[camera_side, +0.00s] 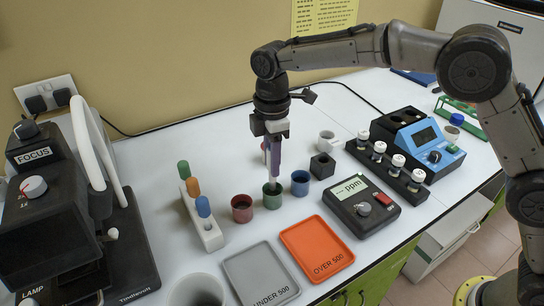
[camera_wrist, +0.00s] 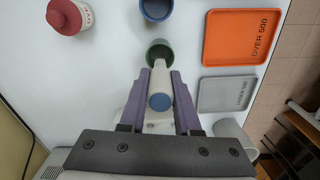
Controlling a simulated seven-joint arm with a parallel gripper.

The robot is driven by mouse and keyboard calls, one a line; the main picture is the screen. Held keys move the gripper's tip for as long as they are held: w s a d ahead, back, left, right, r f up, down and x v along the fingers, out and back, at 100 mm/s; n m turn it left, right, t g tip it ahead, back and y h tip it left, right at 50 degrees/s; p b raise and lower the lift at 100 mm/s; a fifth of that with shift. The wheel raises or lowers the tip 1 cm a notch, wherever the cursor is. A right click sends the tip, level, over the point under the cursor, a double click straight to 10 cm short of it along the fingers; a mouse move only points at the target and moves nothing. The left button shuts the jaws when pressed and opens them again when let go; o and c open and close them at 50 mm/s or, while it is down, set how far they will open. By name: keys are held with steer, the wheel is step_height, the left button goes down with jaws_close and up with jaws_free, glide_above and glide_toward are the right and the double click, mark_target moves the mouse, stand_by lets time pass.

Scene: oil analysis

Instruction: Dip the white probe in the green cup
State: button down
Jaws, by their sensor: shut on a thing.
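The white probe (camera_wrist: 161,84) is a pale cylinder with a blue disc on its near end in the wrist view. My gripper (camera_wrist: 160,80) has purple fingers shut on it, one on each side. In the side view my gripper (camera_side: 271,160) points down above the green cup (camera_side: 272,200). The probe's lower end appears to be at or inside the cup's mouth; its depth is hard to tell. The green cup (camera_wrist: 158,48) also shows in the wrist view, partly covered by the probe.
A red cup (camera_side: 242,208) and a blue cup (camera_side: 300,183) flank the green one. A rack (camera_side: 205,230) with coloured-top probes stands left. A ppm meter (camera_side: 362,205) is right. Grey (camera_side: 260,275) and orange (camera_side: 317,248) trays lie in front.

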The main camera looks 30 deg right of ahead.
mark_target(272, 180)
steer(key=shift+f, duration=1.2)
steer(key=shift+f, duration=0.35)
steer(key=shift+f, duration=0.45)
stand_by(1.8)
steer(key=shift+r, duration=3.9)
